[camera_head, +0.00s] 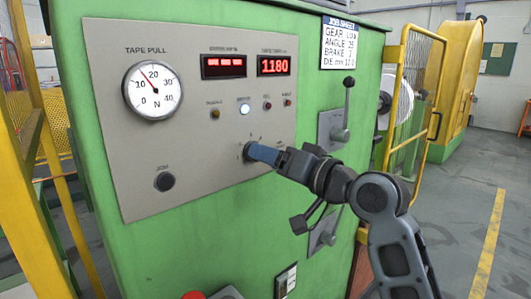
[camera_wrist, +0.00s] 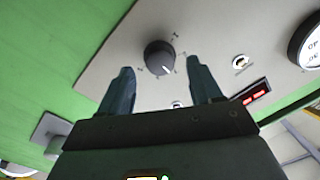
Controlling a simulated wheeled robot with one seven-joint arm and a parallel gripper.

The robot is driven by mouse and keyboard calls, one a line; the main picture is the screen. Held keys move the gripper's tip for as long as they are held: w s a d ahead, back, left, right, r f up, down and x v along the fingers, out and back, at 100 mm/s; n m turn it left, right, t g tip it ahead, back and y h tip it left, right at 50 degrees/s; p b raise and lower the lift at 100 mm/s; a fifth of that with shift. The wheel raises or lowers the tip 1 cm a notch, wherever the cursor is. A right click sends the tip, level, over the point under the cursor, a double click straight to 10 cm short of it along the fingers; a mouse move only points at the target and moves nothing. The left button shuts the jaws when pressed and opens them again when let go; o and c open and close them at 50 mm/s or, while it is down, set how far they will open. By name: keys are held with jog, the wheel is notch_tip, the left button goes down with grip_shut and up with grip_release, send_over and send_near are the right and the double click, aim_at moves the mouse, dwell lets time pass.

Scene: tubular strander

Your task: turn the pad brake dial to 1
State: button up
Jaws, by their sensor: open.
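The pad brake dial (camera_wrist: 159,55) is a round dark knob on the grey control panel, with small marks around it. In the wrist view its white pointer line points to the lower right; I cannot read the mark there. My gripper (camera_wrist: 160,72) is open, with one finger to each side of the dial and visible space between them and it. In the head view my gripper (camera_head: 254,151) is at the panel and partly hides the dial (camera_head: 247,152). A job sheet (camera_head: 339,43) at the top right has a BRAKE line that seems to read 1.
The panel also bears a tape pull gauge (camera_head: 153,90), a red display reading 1180 (camera_head: 274,66), several small buttons and a black knob (camera_head: 165,181). A lever (camera_head: 344,110) stands right of the panel. A yellow guard (camera_head: 416,105) is further right, with open floor beyond.

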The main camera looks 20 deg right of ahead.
jog(key=shift+x, duration=1.2)
jog(key=c, duration=1)
